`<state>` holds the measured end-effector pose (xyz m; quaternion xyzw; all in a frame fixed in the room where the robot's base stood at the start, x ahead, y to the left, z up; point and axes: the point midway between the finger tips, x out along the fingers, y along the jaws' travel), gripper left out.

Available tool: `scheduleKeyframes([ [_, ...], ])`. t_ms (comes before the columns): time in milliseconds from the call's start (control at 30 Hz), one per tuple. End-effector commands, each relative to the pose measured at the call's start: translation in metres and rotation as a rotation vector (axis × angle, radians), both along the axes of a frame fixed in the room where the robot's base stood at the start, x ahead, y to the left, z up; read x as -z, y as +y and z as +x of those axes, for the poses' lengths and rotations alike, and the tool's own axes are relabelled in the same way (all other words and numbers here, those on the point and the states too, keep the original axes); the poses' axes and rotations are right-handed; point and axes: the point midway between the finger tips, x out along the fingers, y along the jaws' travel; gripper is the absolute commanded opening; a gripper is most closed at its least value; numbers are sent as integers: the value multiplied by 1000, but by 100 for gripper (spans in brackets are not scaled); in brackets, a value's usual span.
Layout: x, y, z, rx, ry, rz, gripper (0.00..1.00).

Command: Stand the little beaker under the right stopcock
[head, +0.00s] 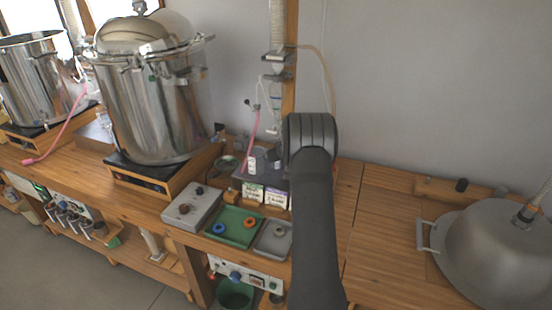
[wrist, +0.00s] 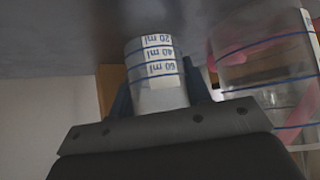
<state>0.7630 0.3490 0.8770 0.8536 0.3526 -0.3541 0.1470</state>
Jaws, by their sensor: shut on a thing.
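The little beaker (wrist: 160,95), with a white scale marked 20, 40 and 60 ml, is between my gripper's fingers (wrist: 165,92) in the wrist view. My gripper is shut on it. The beaker appears upside down there, its base end at or close to a grey surface (wrist: 60,35); I cannot tell whether they touch. In the head view my arm hides the gripper and the little beaker. Glassware with a stopcock (head: 272,95) hangs on the wooden post, just left of my arm. I cannot make out which stopcock is the right one.
A larger clear vessel with blue lines (wrist: 265,65) stands close beside the little beaker in the wrist view, with pink behind it. In the head view, a beaker (head: 257,160) stands on the dark platform, near a pink tube (head: 250,142). A green tray (head: 234,238) lies in front.

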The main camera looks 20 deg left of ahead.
Motion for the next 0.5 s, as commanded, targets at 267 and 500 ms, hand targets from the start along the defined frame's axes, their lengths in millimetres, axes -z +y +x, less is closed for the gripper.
scheduleKeyframes([
  [267,0,0,0,0,-2,0,22],
  [500,2,0,0,-1,-2,-1,53],
])
